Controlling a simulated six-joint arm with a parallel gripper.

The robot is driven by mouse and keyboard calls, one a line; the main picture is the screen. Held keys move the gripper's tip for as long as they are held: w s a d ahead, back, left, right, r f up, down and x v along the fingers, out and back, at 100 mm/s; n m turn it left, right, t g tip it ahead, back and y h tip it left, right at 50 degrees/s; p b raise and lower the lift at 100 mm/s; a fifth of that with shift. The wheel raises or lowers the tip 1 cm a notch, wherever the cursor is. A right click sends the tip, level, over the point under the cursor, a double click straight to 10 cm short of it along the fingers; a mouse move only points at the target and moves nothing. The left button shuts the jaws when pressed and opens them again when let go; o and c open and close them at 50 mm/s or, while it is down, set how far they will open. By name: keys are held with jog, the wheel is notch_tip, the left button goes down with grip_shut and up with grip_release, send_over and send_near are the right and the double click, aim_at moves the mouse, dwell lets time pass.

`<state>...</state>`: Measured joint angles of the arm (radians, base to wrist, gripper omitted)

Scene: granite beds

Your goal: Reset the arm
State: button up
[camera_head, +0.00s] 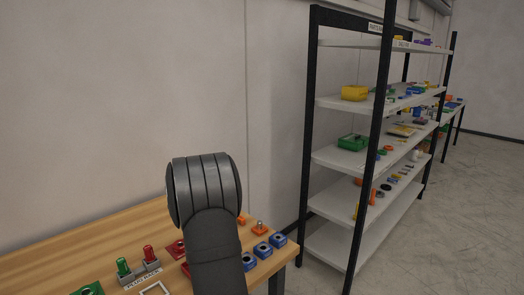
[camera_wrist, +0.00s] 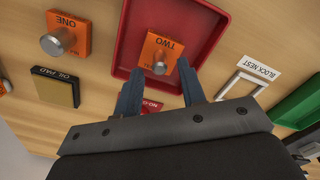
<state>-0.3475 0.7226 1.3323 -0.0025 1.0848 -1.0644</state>
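My gripper (camera_wrist: 160,68) shows in the wrist view with its two blue-grey fingers spread apart. An orange block marked TWO (camera_wrist: 155,46), with a metal knob on it, shows past and between the fingertips. I cannot tell whether the fingers touch it. It lies in a red tray (camera_wrist: 124,50). In the head view my dark arm (camera_head: 206,195) rises in front of the wooden table (camera_head: 60,245), and the gripper is hidden there.
An orange block marked ONE (camera_wrist: 69,22) and an oil pad (camera_wrist: 57,88) lie left of the tray. A white square frame (camera_wrist: 241,86) and a green tray (camera_wrist: 300,105) lie right. Blue blocks (camera_head: 263,249) sit near the table's right edge. A loaded shelf rack (camera_head: 335,158) stands beyond.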

jog(key=shift+f, duration=0.95)
jog(key=shift+r, duration=2.1)
jog(key=shift+f, duration=0.1)
